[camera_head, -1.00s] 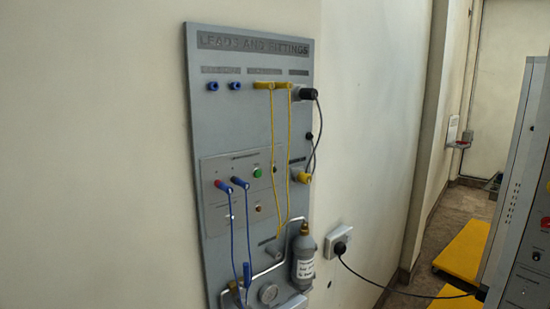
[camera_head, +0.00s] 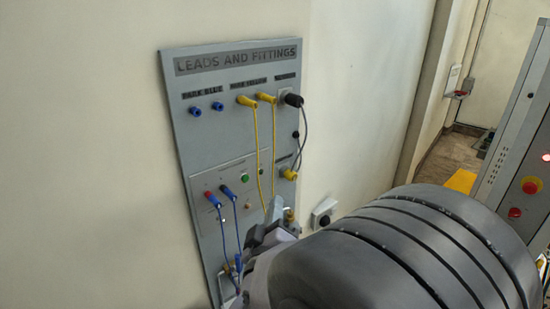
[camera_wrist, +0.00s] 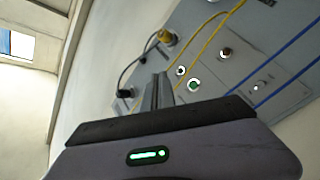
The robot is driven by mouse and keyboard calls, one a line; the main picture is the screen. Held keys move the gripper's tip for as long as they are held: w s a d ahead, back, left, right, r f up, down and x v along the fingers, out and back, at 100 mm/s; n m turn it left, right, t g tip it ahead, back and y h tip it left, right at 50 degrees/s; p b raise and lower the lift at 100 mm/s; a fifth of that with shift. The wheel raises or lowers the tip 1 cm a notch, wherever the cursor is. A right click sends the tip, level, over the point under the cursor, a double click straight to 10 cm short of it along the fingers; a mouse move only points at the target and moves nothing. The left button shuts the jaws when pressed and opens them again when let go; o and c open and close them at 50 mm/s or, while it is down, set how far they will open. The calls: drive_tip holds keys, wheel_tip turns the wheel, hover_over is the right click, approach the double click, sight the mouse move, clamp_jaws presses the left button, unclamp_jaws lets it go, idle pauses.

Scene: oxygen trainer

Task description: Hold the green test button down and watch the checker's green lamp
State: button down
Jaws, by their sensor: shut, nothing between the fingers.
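The green test button (camera_head: 244,179) sits on the light grey checker panel (camera_head: 207,176) of the wall board. In the wrist view, a bright green round fitting (camera_wrist: 194,84) in a pale ring shows just right of my fingers, with a darker ringed round fitting (camera_wrist: 181,71) beside it. I cannot tell for certain which is button and which is lamp, or whether the lamp is lit. My gripper (camera_head: 277,207) is shut and empty, in front of the board, lower right of the button. In the wrist view my gripper (camera_wrist: 158,90) appears apart from the round fittings.
Two blue leads (camera_head: 223,218) are plugged into the checker. Yellow leads (camera_head: 257,150) hang near the button. A black plug (camera_head: 292,100) and a yellow plug (camera_head: 289,174) share a grey cable. My arm hides the lower board. Bare wall lies to the left.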

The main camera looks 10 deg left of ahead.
sight(246, 179)
drive_tip(key=shift+w+a+p, duration=0.75)
drive_tip(key=shift+w+a, duration=0.7)
drive_tip(key=shift+a, duration=0.2)
drive_tip(key=shift+w+a+p, duration=0.7)
drive_tip(key=shift+w+a, duration=0.75)
drive_tip(key=shift+a, duration=0.2)
drive_tip(key=shift+w+a, duration=0.1)
drive_tip(key=shift+w+a+b, duration=0.2)
drive_tip(key=shift+b, duration=0.1)
